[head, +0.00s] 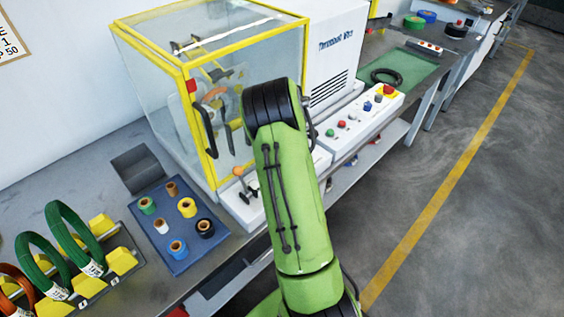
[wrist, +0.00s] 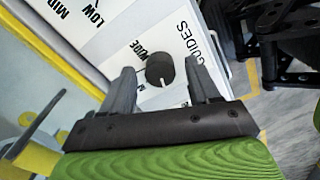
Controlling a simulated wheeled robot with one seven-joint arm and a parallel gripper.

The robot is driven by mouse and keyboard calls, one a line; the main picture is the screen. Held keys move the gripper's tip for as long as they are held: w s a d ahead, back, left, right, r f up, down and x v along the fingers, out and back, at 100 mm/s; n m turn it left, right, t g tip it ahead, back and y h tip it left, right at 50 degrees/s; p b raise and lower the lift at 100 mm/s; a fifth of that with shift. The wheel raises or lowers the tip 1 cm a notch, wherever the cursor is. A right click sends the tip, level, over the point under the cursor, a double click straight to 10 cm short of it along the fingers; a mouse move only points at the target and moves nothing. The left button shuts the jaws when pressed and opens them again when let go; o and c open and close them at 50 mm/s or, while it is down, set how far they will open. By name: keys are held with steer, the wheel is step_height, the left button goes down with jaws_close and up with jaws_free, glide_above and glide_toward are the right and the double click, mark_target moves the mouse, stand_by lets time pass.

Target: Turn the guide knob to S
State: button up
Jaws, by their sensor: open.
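The guide knob (wrist: 160,67) is a round dark knob on a white panel in the wrist view, below the word GUIDES. My gripper (wrist: 158,72) is open, with one grey finger on each side of the knob. I cannot tell whether either finger touches it. The lettering close to the knob is partly covered, and I cannot make out an S. In the head view my green arm hides the gripper and the knob.
The yellow-framed clear enclosure (head: 188,68) stands just left of my arm. A white button panel (head: 362,118) lies to the right. A blue tray (head: 180,232) of tape rolls and a rack of green coils (head: 78,235) are on the bench at left.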

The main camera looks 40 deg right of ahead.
step_height(320, 180, up, 16)
steer(key=p, duration=0.3)
steer(key=shift+f, duration=0.15)
